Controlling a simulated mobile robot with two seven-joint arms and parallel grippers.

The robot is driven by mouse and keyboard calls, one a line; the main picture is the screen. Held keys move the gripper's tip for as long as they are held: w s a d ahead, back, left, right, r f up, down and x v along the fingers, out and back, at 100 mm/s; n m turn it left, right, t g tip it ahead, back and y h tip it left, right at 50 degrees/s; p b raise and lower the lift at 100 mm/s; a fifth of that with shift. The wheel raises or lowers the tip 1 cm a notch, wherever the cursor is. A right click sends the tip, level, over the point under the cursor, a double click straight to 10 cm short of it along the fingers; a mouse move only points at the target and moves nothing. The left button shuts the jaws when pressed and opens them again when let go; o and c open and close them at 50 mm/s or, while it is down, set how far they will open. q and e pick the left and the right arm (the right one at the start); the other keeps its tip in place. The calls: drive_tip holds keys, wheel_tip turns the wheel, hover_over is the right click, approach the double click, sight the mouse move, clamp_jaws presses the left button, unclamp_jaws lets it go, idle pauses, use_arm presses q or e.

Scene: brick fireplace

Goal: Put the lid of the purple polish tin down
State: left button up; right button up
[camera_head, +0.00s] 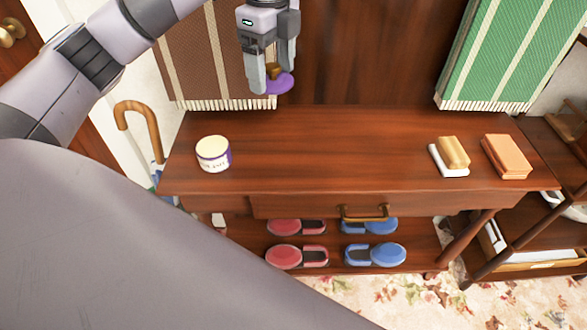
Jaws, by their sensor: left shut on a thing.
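My left gripper (266,88) comes in from the upper left and is shut on the purple lid (279,83). It holds the lid in the air above the back part of the wooden table (330,155). The lid is partly hidden by the fingers. A round tin (213,153) with a cream top, a pale label and a purple band stands upright on the left of the table. The lid is apart from the tin, up and to its right. My right gripper is not in view.
A brush (453,152) on a white base and an orange-brown block (506,156) lie at the table's right. The table's middle is clear. Red slippers (284,255) and blue slippers (388,253) rest on the shelf below. A cane (140,125) stands left of the table.

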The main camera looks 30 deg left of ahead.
use_arm(q)
drive_tip(key=shift+w+d+f, duration=0.15)
drive_tip(key=shift+d, duration=0.15)
drive_tip(key=shift+f, duration=0.25)
drive_tip(key=b, duration=0.3)
hover_over(281, 163)
wheel_tip(281, 163, down, 14)
drive_tip(key=shift+f, duration=2.8)
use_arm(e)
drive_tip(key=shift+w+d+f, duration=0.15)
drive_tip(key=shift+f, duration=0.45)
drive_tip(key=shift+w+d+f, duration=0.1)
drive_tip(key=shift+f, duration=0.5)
use_arm(q)
drive_tip(key=shift+f, duration=0.15)
drive_tip(key=o, duration=1)
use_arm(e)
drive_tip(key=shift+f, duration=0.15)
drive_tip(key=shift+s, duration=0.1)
